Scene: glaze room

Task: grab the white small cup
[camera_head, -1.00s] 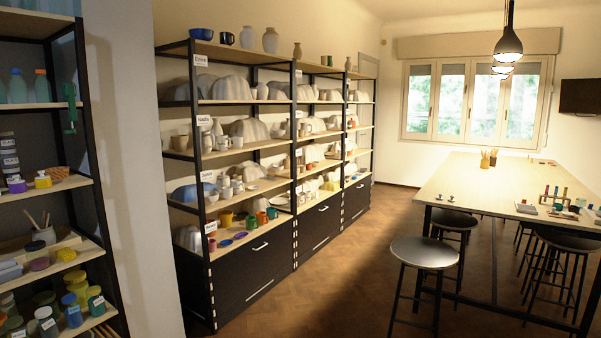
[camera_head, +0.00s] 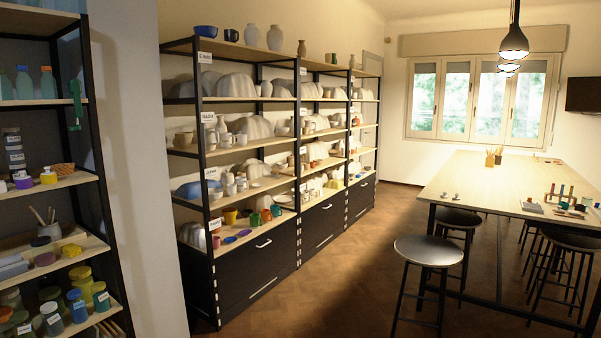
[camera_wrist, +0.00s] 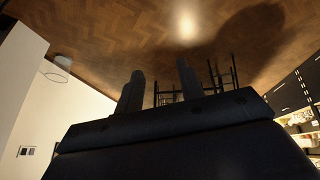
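Several small white cups stand on the open shelves of the middle rack in the head view. Some white cups (camera_head: 229,184) are on the lower-middle shelf, beside white bowls and jars. Other white cups (camera_head: 241,139) stand one shelf higher. I cannot tell which one is the task's cup. My gripper (camera_wrist: 160,66) shows only in the wrist view. Its two dark fingers are apart with nothing between them, and the wooden floor lies behind them. No cup is near it. My gripper is not in the head view.
A second rack (camera_head: 75,178) with jars and bottles stands close at the left, beside a pale wall (camera_head: 137,150). A long table (camera_head: 480,182) with dark stools (camera_head: 428,252) stands at the right. The floor (camera_head: 345,270) between rack and stools is clear.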

